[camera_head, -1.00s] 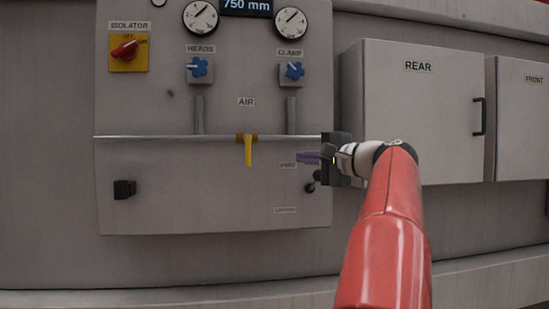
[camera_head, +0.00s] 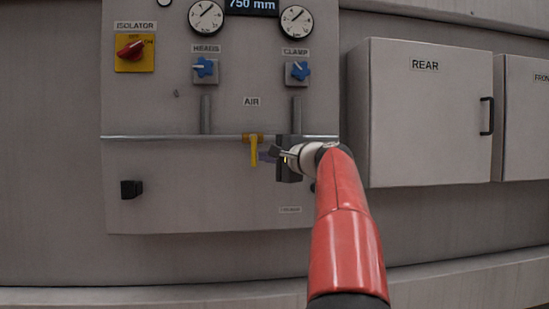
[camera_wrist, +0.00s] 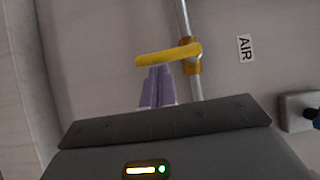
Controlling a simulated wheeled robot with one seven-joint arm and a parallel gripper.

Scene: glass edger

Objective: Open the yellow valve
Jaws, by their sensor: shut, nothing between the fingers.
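The yellow valve (camera_head: 254,150) sits on the horizontal pipe below the AIR label, its lever hanging straight down across the pipe. In the wrist view the yellow lever (camera_wrist: 166,57) runs crosswise to the pipe from its brass body (camera_wrist: 192,58). My gripper (camera_head: 262,156) is just right of the lever in the head view. In the wrist view its purple fingers (camera_wrist: 158,84) are shut together with nothing between them. Their tips are right beside the lever; I cannot tell whether they touch it.
The pipe (camera_head: 190,137) crosses the grey panel. Blue knobs (camera_head: 205,68) and gauges (camera_head: 206,19) are above, and a red isolator switch (camera_head: 131,50) is at upper left. A black knob (camera_head: 131,189) is at lower left. A REAR cabinet (camera_head: 430,120) stands to the right.

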